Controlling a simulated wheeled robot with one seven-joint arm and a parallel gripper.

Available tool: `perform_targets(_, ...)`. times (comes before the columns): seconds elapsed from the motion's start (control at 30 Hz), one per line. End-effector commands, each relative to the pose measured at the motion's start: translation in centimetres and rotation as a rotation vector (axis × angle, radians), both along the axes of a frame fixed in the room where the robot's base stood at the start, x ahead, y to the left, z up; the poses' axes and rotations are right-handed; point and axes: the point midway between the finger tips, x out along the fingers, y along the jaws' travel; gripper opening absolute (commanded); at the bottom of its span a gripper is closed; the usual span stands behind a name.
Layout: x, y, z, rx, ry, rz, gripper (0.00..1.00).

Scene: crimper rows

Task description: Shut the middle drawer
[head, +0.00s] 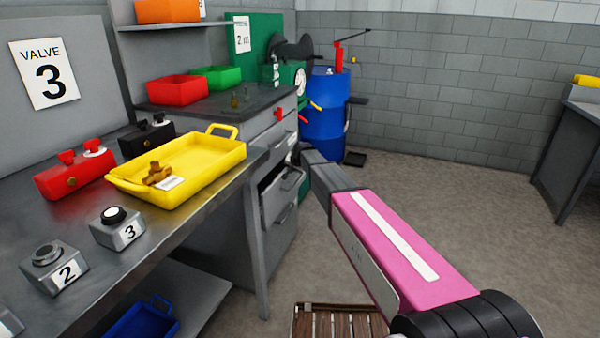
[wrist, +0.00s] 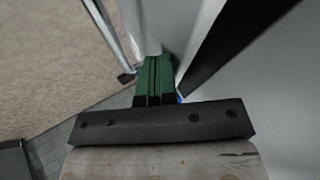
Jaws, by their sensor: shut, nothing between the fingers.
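The grey drawer cabinet (head: 258,140) stands under the dark worktop in the head view. Its middle drawer (head: 275,203) stands partly out, with a dark opening above its front. The drawer above it looks flush. My arm reaches from the lower right to the cabinet's front, and my gripper is mostly hidden behind its own wrist there. In the wrist view my gripper (wrist: 153,62) has its green fingers together, with nothing between them. Pale grey panels and a dark gap lie close on the right; I cannot tell whether the fingers touch them.
A steel bench (head: 75,245) at left carries a yellow tray (head: 215,165), a red valve box (head: 75,178) and numbered button boxes. A blue drum (head: 325,115) stands behind the cabinet. A wooden pallet (head: 335,320) lies on the floor. Open floor is at right.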

Motion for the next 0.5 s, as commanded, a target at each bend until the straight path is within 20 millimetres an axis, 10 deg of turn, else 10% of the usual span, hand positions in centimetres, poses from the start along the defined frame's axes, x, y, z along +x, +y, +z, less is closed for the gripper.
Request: perform_targets(0.5,0.25,0.93,-0.01,0.001,0.001,0.000,0.00)
